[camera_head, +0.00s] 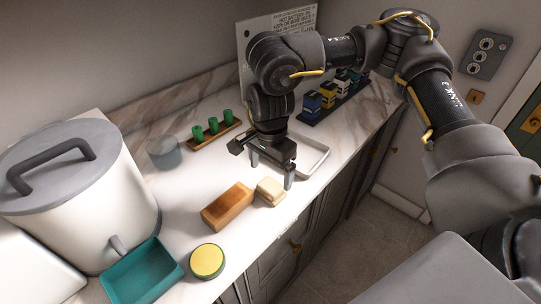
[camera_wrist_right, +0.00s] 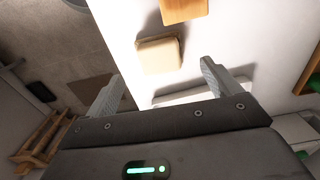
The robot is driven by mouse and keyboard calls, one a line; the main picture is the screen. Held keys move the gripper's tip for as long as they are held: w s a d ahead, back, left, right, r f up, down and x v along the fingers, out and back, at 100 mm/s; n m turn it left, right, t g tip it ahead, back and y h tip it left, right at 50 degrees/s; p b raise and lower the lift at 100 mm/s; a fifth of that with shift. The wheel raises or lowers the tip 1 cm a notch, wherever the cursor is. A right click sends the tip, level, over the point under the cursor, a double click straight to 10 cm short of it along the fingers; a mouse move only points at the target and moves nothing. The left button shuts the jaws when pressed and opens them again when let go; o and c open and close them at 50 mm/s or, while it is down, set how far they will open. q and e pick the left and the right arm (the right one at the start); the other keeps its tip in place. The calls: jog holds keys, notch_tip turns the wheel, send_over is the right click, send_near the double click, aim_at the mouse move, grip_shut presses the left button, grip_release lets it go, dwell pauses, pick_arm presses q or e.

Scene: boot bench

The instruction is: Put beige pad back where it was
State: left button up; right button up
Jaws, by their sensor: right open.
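The beige pad (camera_head: 270,191) lies on the marble counter, just right of an orange-brown block (camera_head: 228,207). It also shows in the right wrist view (camera_wrist_right: 158,56), ahead of the fingertips. My right gripper (camera_head: 272,172) is open and empty, with its fingers pointing down close to the pad. In the right wrist view, its two fingers (camera_wrist_right: 162,72) stand apart with the pad beyond the gap between them. A shallow white tray (camera_head: 316,161) sits behind and right of the gripper, partly hidden by it; it looks empty where visible. My left gripper is not in view.
A yellow-topped round tin (camera_head: 207,261) and a teal tray (camera_head: 174,270) stand near the counter's front edge. A large white pot (camera_head: 90,215) is at left. Behind are a grey cup (camera_head: 164,152), a wooden rack with green pegs (camera_head: 214,133) and a dark rack of small bottles (camera_head: 335,98).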

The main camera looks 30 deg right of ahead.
aim_at(271, 185)
notch_tip(271, 185, up, 6)
jog(key=shift+r, duration=0.15)
dwell(0.5)
